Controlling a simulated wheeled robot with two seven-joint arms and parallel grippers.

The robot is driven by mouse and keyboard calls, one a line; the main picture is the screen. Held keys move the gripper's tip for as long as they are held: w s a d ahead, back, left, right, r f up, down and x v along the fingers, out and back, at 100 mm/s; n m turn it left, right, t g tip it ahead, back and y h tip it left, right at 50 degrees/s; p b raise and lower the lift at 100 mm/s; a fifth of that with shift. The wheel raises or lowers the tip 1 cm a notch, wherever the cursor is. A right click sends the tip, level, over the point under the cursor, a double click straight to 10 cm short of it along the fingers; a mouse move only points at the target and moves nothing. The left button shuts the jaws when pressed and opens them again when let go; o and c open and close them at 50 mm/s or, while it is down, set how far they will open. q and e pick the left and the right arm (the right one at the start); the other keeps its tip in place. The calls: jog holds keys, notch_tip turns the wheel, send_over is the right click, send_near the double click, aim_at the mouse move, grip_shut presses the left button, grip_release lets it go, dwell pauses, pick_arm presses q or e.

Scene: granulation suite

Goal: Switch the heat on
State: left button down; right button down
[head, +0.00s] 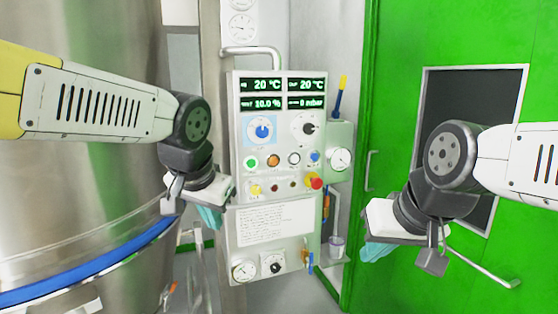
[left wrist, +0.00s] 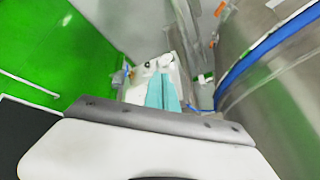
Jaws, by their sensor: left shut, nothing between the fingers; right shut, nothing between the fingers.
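The control panel (head: 238,150) stands upright in the middle of the head view. Its displays (head: 277,93) read 20 °C, 20 °C, 10.0 % and 0 mbar. Below them are a blue dial (head: 262,129) and a dark-pointered dial (head: 307,127). Under these is a row with a green button (head: 251,163), an orange one (head: 273,160), a white one with a dark rim (head: 294,158) and a blue one (head: 314,156). The labels are too small to read. My left gripper (head: 209,217) is shut, at the panel's lower left; its teal fingers also show in the left wrist view (left wrist: 162,92). My right gripper (head: 375,250) is shut, right of the panel.
A yellow part (head: 256,190) and a red mushroom button (head: 315,181) sit lower on the panel, above a text plate (head: 275,222). A steel vessel (head: 90,215) stands left; a green door (head: 400,120) is right.

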pick_arm(q)
jog(key=w+d+r+m+t+y, duration=0.2)
jog(key=w+d+m, duration=0.3)
jog(key=w, duration=0.8)
jog(key=w+d+r+m+t+y, duration=0.2)
jog(key=w+d+r+m+t, duration=0.1)
jog(key=w+d, duration=0.7)
jog(key=w+r+m, duration=0.1)
jog(key=w, duration=0.2)
jog(key=shift+d+r+m, duration=0.2)
jog(key=shift+d+m, duration=0.15)
jog(key=shift+m, duration=0.05)
jog(key=shift+w, duration=0.1)
send_near(274, 160)
notch_tip(274, 160, down, 4)
jog(key=w, duration=0.2)
jog(key=w+a, duration=0.1)
jog(key=shift+w+a+y, duration=0.1)
jog(key=shift+w+y, duration=0.2)
jog(key=shift+w, duration=0.05)
jog(key=shift+w+a+r, duration=0.1)
jog(key=shift+w+a, duration=0.15)
jog(key=shift+w, duration=0.4)
jog(key=shift+w, duration=0.1)
